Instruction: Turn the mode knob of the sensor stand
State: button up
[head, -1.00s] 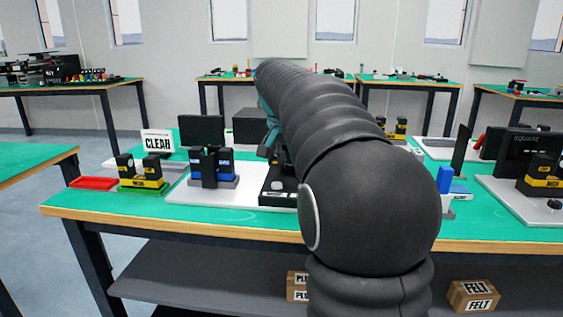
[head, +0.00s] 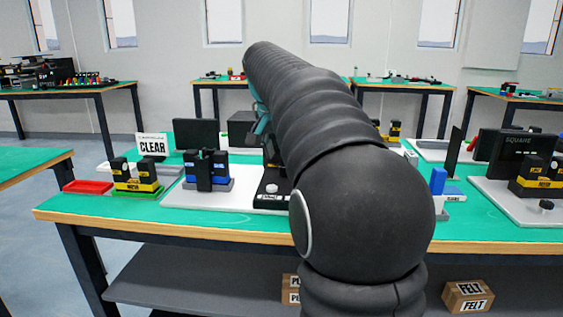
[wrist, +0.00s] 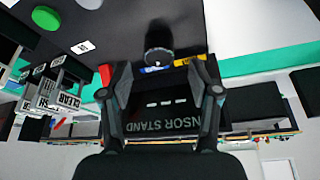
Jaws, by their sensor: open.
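In the wrist view the black sensor stand panel (wrist: 110,22) fills the upper part, with its name sign (wrist: 160,122) upside down below. A dark round knob (wrist: 158,36) stands out from the panel, with red, blue and yellow marks near it. My gripper (wrist: 160,67) is open, its two fingers spread to either side below the knob in the picture. The knob shows just beyond the fingertips, with nothing held between them. Whether a finger touches it I cannot tell. In the head view my arm hides the knob and most of the gripper.
A green button (wrist: 45,17) and a white label (wrist: 82,47) are on the panel. In the head view, blue-banded blocks (head: 207,170), a CLEAR sign (head: 152,146) and a red tray (head: 88,187) stand left of my arm.

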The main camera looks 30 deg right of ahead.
jog(key=v, duration=0.8)
jog(key=shift+a+r, duration=0.1)
jog(key=s+a+f+n+t+y, duration=0.1)
jog(key=s+a+f+n, duration=0.4)
jog(key=s+f, duration=0.7)
jog(key=s+a+f+n+t+y, duration=0.1)
jog(key=s+a+f+n, duration=0.4)
jog(key=s+a+f, duration=0.5)
jog(key=s+f+y, duration=0.1)
jog(key=s+f, duration=0.2)
jog(key=f, duration=0.1)
jog(key=shift+a+n+t+y, duration=0.25)
jog(key=shift+n+t+y, duration=0.05)
jog(key=shift+t, duration=0.1)
jog(key=shift+f, duration=0.1)
